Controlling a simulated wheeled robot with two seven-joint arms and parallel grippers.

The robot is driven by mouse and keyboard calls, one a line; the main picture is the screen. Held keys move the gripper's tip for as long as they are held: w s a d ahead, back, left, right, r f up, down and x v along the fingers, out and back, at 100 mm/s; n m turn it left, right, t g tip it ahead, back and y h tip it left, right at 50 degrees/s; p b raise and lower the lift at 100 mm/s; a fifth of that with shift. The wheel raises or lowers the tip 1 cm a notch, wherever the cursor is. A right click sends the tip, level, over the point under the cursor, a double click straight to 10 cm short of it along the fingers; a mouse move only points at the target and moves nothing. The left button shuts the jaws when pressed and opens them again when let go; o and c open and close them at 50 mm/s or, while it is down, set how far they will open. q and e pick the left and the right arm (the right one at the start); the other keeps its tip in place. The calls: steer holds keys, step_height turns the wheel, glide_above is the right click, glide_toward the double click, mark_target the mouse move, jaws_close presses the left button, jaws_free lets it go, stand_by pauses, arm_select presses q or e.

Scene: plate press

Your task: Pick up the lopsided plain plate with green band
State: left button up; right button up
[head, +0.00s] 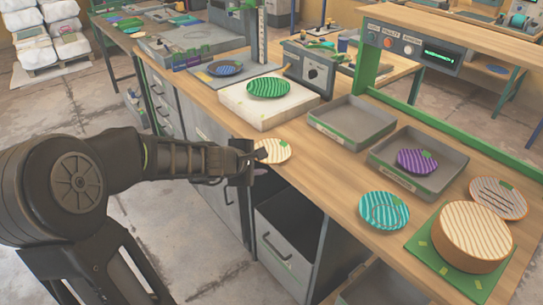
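A cream striped plate (275,150) lies at the left front edge of the wooden counter, apparently with a small green mark; it is the likeliest match for the plain plate with green band. Whether it is lopsided is too small to tell. My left gripper (257,163) is at the plate's left edge, its dark fingers overlapping the rim in the head view. The fingertips are partly hidden, so I cannot tell whether they are open or closed on the rim. My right gripper is not in view.
A green plate (268,88) sits on a white block (242,110). A purple plate (417,161) lies in a grey tray (442,184); another tray (352,122) is empty.

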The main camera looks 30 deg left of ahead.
mark_target(271, 163)
arm_select(q)
steer(key=shift+w+f, duration=0.2)
steer(key=shift+w, duration=0.1)
steer(key=b+x, duration=0.2)
steer(key=x, duration=0.3)
steer(key=shift+w+d, duration=0.1)
steer(key=shift+w, duration=0.05)
steer(key=shift+c, duration=0.6)
jaws_close()
